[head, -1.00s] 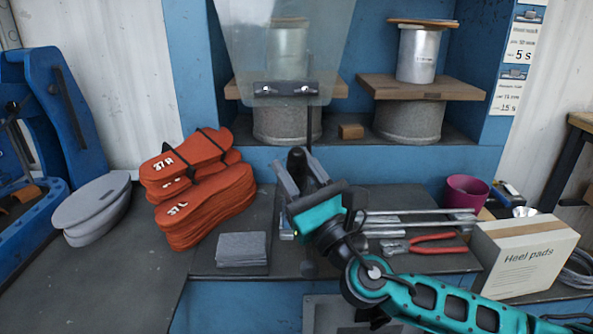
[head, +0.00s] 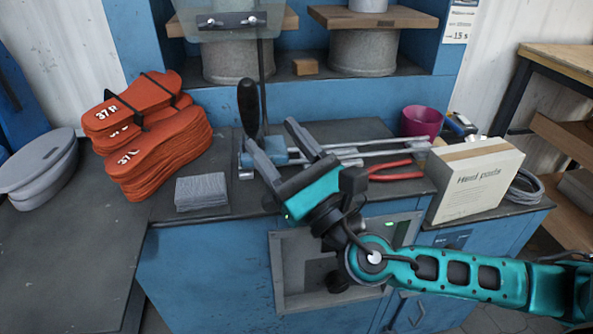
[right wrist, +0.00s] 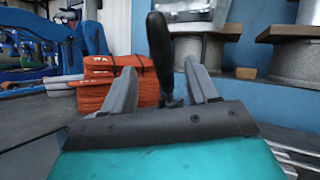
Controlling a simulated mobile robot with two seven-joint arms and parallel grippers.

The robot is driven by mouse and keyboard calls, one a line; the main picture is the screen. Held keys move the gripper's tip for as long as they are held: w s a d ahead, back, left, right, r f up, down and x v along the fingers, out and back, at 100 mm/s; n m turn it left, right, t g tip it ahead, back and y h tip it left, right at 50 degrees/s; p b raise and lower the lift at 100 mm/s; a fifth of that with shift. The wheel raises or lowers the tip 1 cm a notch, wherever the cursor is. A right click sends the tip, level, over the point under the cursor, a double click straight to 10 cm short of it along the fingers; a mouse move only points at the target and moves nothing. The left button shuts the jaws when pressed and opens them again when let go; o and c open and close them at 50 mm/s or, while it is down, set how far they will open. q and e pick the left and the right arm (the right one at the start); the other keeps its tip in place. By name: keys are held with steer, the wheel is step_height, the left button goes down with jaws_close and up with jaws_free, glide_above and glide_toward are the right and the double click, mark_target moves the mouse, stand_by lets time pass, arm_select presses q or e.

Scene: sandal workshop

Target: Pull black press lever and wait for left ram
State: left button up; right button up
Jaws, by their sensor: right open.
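The black press lever (head: 249,108) stands upright on the bench with a thick dark handle. It also shows in the right wrist view (right wrist: 160,52), between the two fingers of my right gripper and beyond them. My right gripper (head: 275,138) is open and empty, in front of and beside the lever. I cannot tell whether it touches the lever. My left gripper is not in view.
Stacked orange soles (head: 160,150) lie left of the lever, with grey sheets (head: 202,192) in front of them.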

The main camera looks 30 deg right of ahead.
steer(key=v, duration=0.4)
steer(key=shift+s+f+b, duration=0.15)
steer(key=shift+s+b, duration=0.2)
